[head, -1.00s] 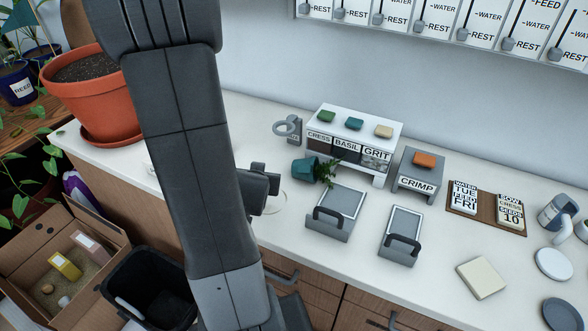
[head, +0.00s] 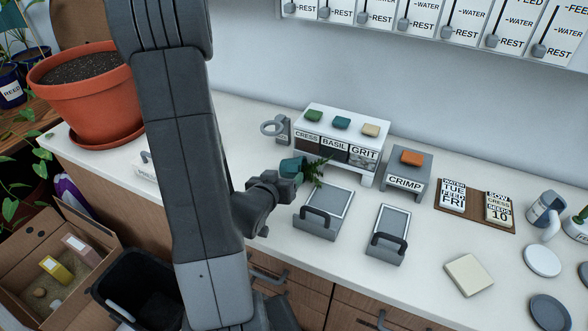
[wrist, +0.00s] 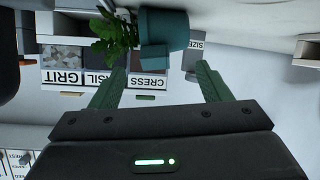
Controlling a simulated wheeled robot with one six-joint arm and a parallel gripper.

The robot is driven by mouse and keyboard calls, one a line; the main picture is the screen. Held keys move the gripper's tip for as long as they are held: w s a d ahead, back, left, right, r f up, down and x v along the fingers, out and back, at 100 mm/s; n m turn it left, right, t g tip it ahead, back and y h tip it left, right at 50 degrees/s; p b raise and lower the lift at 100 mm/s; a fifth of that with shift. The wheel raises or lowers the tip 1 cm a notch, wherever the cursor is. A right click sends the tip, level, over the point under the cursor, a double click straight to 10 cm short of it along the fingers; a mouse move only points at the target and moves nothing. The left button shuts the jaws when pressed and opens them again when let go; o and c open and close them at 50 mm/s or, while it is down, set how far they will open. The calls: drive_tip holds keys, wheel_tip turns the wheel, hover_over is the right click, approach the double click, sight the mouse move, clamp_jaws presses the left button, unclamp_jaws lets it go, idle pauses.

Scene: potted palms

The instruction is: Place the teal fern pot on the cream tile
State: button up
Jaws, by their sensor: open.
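The teal fern pot (head: 290,167) lies tipped on its side on the white counter, its green fern pointing right in the head view. My gripper (head: 287,183) is beside the pot, partly overlapping it from the front. In the wrist view, the jaws (wrist: 160,72) are open, with the pot (wrist: 165,32) just past and between the fingertips; I cannot tell whether they touch it. The cream tile (head: 469,275) lies bare and flat near the counter's front edge, to the right.
Two grey handled trays (head: 328,208) (head: 388,234) lie between pot and tile. A white disc (head: 542,261) and a grey disc (head: 550,312) lie right of the tile.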

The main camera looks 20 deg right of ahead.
sight(289, 170)
drive_tip(key=shift+p+x, duration=0.5)
drive_tip(key=shift+x, duration=2.5)
drive_tip(key=shift+s, duration=0.1)
drive_tip(key=shift+c, duration=0.2)
drive_tip(key=c, duration=1.4)
drive_tip(key=shift+r, duration=0.1)
